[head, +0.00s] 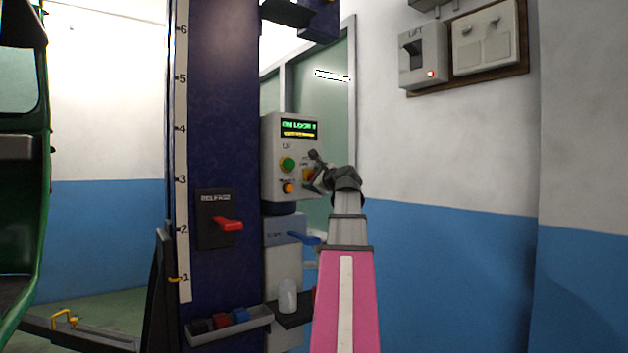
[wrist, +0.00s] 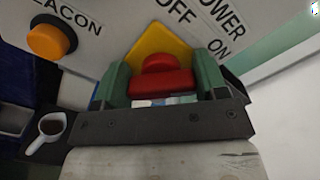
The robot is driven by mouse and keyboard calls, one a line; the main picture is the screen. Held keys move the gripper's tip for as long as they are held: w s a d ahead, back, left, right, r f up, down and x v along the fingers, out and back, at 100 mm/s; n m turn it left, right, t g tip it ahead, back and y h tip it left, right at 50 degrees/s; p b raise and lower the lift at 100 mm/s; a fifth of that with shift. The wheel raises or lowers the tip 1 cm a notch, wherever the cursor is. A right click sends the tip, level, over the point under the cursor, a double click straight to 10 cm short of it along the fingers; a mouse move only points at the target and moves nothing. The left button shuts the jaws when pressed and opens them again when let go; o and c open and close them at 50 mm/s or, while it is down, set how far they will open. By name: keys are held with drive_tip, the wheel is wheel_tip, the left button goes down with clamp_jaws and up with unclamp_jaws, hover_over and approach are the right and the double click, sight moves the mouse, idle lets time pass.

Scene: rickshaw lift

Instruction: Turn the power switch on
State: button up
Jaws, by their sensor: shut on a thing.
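The power switch is a red knob (wrist: 160,82) on a yellow plate (wrist: 160,45), with POWER, OFF and ON lettering above and to the right in the wrist view. My gripper (wrist: 162,76) has a green finger on each side of the knob and is shut on it. In the head view, my gripper (head: 317,172) is at the right part of the grey control box (head: 271,160) and partly hides the switch plate (head: 307,174). The box's display (head: 299,128) is lit with green and yellow text. I cannot tell exactly which label the knob points to.
A green button (head: 287,164) and an orange beacon knob (wrist: 48,42) sit left of the switch. A red release lever (head: 228,224) is on the blue column. A blue lever (head: 303,238) and a white container (head: 288,296) are below. A lift switch box (head: 423,56) hangs on the right wall.

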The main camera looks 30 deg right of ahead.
drive_tip(key=shift+f, duration=0.1)
drive_tip(key=o, duration=0.9)
drive_tip(key=shift+o, duration=0.2)
drive_tip(key=s, duration=1)
drive_tip(key=shift+s+d, duration=0.4)
drive_tip(key=shift+d, duration=0.05)
